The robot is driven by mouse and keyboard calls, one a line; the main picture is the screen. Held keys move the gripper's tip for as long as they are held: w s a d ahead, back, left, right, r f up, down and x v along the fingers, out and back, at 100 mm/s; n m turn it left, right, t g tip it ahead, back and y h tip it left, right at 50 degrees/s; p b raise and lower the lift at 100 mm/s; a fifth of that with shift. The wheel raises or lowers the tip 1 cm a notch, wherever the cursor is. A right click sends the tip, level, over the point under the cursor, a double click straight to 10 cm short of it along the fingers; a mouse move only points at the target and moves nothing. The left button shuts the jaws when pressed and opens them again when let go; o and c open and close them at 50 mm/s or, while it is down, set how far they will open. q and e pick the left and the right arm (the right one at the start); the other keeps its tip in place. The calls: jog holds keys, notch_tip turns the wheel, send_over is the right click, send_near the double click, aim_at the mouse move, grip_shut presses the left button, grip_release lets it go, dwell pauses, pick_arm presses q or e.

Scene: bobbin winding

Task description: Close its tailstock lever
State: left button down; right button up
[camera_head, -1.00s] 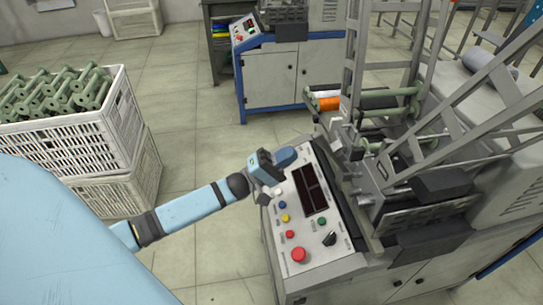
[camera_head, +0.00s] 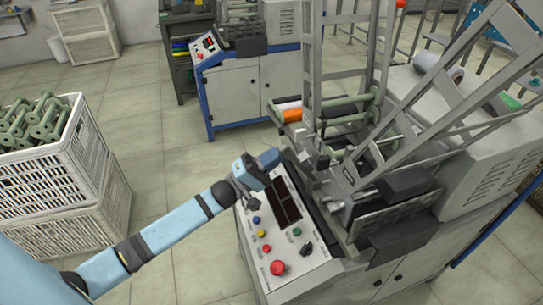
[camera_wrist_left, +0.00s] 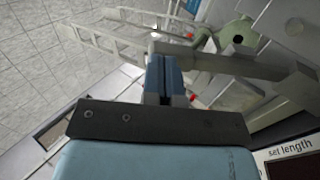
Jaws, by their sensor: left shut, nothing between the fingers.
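The winding machine (camera_head: 330,275) stands at the right, with green bobbins (camera_head: 345,104) on its spindles. Small grey fittings (camera_head: 306,140) sit at the near end of the bobbins; I cannot make out which is the tailstock lever or how it stands. My left gripper (camera_head: 268,159) is over the top edge of the control panel, short of these fittings. In the left wrist view its blue fingers (camera_wrist_left: 163,76) are together and empty. Beyond them are a grey bar (camera_wrist_left: 235,66) and a green bobbin flange (camera_wrist_left: 238,36), partly hidden. My right gripper is not in view.
The control panel (camera_head: 272,240) has a red knob, several coloured buttons and a dark display. Slanted grey frames (camera_head: 440,95) rise over the machine. White crates (camera_head: 75,150) with green bobbins stand left. A second machine (camera_head: 235,95) is behind; the floor between is clear.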

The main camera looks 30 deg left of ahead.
aim_at(303, 156)
pick_arm(q)
jog(key=shift+g+y, duration=0.8)
jog(key=shift+g, duration=0.1)
jog(key=w+r+p, duration=0.1)
jog(key=p, duration=0.2)
jog(key=d+r+p, duration=0.1)
jog(key=r+p, duration=0.1)
jog(key=w+d+r+p, duration=0.1)
jog(key=p, duration=0.2)
jog(key=shift+w+d+r+p, duration=0.15)
jog(key=shift+w+p, duration=0.2)
jog(key=w+d+g+y+p, duration=0.1)
jog(key=p, duration=0.2)
jog(key=w+d+r+g+y+p, duration=0.1)
jog(key=w+d+p, duration=0.1)
jog(key=p, duration=0.1)
jog(key=shift+w+r, duration=0.15)
jog(key=shift+w, duration=0.1)
jog(key=shift+p+x, duration=0.65)
jog(key=shift+x, duration=0.35)
jog(key=shift+d, duration=0.15)
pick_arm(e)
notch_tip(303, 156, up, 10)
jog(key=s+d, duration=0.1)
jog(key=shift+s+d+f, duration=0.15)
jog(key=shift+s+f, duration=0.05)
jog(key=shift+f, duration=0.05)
pick_arm(q)
jog(key=shift+w+d+r, duration=0.1)
jog(key=shift+w+r, duration=0.05)
